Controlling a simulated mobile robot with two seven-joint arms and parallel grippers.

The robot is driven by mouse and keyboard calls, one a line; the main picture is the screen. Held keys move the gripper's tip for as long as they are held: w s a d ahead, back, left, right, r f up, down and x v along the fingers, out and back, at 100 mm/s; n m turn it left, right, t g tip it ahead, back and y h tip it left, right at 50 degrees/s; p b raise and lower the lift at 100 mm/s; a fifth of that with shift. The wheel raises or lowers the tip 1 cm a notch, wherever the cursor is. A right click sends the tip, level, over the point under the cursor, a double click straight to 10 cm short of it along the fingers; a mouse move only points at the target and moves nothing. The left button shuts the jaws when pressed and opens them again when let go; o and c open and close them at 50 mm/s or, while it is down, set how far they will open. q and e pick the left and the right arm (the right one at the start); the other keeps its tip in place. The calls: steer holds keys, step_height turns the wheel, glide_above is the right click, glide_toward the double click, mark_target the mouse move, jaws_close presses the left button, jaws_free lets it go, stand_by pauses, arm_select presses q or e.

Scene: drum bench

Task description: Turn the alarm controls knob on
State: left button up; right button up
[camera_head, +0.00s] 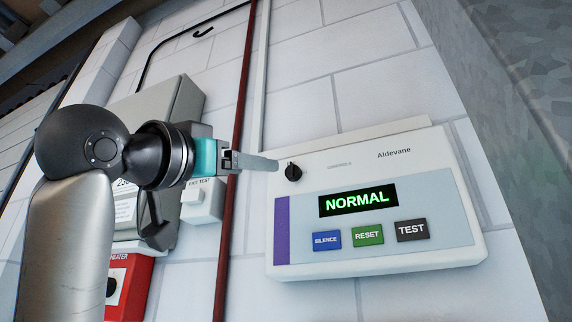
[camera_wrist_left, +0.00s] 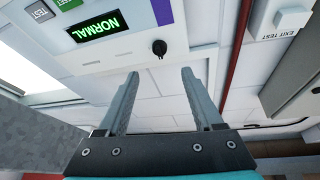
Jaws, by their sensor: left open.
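The alarm panel (camera_head: 450,200) is a white box on the wall with a purple stripe, a green NORMAL display (camera_head: 358,200) and blue, green and grey buttons. Its black knob (camera_head: 293,172) is at the panel's upper left in the head view. In the left wrist view the knob (camera_wrist_left: 159,48) lies beyond the fingertips, between their lines. My left gripper (camera_head: 278,165) points at the knob from the left. In the left wrist view its two fingers (camera_wrist_left: 158,72) are apart with nothing between them. Whether a fingertip touches the knob is unclear. My right gripper is not in view.
A grey cabinet (camera_head: 190,100) and a small EXIT TEST box (camera_head: 203,203) are on the wall at left, behind my arm. A red box (camera_head: 135,285) sits below. A dark red pipe (camera_head: 243,90) runs beside the panel. A grey column (camera_head: 515,120) stands at right.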

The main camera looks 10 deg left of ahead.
mark_target(288, 171)
arm_select(q)
steer(key=p+x, duration=0.4)
steer(key=x, duration=0.6)
steer(key=shift+r+p, duration=0.1)
steer(key=shift+p, duration=0.2)
steer(key=shift+p+x, duration=0.3)
steer(key=shift+x, duration=0.5)
jaws_close()
